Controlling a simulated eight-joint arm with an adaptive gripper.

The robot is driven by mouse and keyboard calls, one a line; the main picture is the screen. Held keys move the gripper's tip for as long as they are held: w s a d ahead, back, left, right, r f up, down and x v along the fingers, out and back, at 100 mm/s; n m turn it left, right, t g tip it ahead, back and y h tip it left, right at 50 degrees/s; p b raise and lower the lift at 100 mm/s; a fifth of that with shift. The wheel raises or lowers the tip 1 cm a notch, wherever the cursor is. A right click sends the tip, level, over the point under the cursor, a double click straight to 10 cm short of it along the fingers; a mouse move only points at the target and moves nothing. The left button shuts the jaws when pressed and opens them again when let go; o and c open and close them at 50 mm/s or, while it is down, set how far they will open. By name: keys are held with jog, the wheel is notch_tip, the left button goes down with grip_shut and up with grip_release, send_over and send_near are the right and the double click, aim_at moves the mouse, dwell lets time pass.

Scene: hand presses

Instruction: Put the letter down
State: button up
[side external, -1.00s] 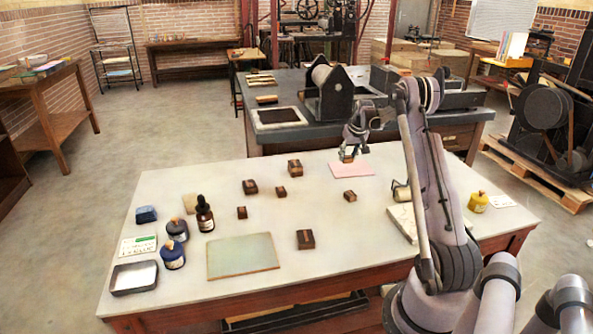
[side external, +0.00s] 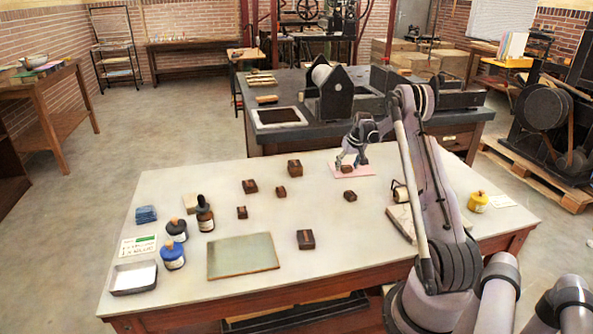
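A small dark brown letter block (side external: 347,168) sits on the pink sheet (side external: 368,172) at the back of the pale table. My gripper (side external: 350,162) is just above it, with its fingers spread apart to either side of the block. The gripper looks open, and a gap shows between the fingers and the block. Several similar wooden letter blocks stand on the table, among them a small one (side external: 350,196) in front of the sheet, one to the left (side external: 295,168) and a larger one (side external: 305,239) nearer the front.
A green-grey plate (side external: 243,256) lies at the front. Ink bottles (side external: 172,256) and a metal tray (side external: 134,277) stand at the left. A roller (side external: 400,193) and a pale slab (side external: 402,220) are beside my arm, with a yellow jar (side external: 478,202) at the right.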

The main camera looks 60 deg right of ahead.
jog(key=shift+r, duration=0.1)
jog(key=v, duration=1.2)
jog(key=w+a+r+n+t, duration=0.1)
jog(key=w+a+r, duration=0.15)
jog(key=a, duration=0.65)
jog(key=w+a+r+n, duration=0.2)
jog(key=a+r, duration=0.2)
jog(key=a, duration=0.4)
jog(key=w+a+r+n+t, duration=0.1)
jog(key=w+a+r, duration=0.15)
jog(key=a, duration=0.65)
jog(key=s+a+f+n+y, duration=0.1)
jog(key=s+a, duration=0.3)
jog(key=a, duration=0.4)
jog(key=s+a+f+n+t+y, duration=0.1)
jog(key=s+a, duration=0.3)
jog(key=a, duration=0.5)
jog(key=s+a+f+n+t+y, duration=0.1)
jog(key=s+a+n, duration=0.2)
jog(key=a, duration=0.5)
jog(key=shift+s+a, duration=0.3)
jog(key=shift+s, duration=0.4)
jog(key=shift+o, duration=0.5)
jog(key=shift+f, duration=0.1)
